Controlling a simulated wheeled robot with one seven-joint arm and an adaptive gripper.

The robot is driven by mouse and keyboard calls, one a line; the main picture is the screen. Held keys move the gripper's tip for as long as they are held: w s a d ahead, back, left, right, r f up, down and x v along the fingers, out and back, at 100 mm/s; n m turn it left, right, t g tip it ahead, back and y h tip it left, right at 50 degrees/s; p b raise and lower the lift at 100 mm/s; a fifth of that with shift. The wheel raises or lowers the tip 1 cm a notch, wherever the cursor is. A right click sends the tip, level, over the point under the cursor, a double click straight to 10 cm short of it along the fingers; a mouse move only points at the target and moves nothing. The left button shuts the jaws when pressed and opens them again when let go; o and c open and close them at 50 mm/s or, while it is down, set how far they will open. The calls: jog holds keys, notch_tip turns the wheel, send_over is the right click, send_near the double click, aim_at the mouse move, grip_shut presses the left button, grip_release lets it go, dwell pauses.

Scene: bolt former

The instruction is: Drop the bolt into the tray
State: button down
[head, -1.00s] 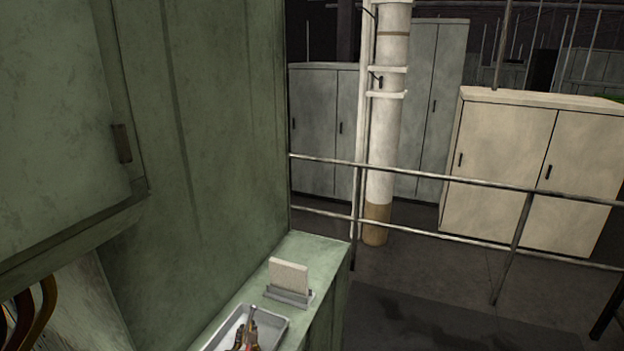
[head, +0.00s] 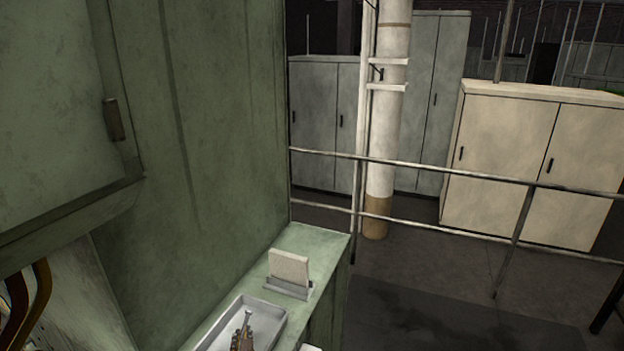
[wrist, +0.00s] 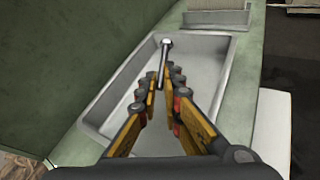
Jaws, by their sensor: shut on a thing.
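The bolt (wrist: 164,62) is a small silver-grey piece with a wider head, held between my fingertips in the wrist view. It also shows in the head view (head: 248,319), sticking out past the fingers. My gripper (wrist: 162,88) is shut on its lower end. The tray (wrist: 112,112) is a shallow, light grey metal pan, and it also shows in the head view (head: 272,337). My gripper and the bolt are over the tray, inside its outline in both views. The bolt's height above the tray floor is hard to tell.
The tray lies on a narrow green ledge (head: 330,246) beside a tall green machine wall (head: 220,130). Behind the tray a light block stands in a grey holder (head: 290,290). A railing (head: 430,176) runs past the ledge's far end.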

jog(key=c, duration=1.9)
grip_release()
jog(key=v, duration=1.2)
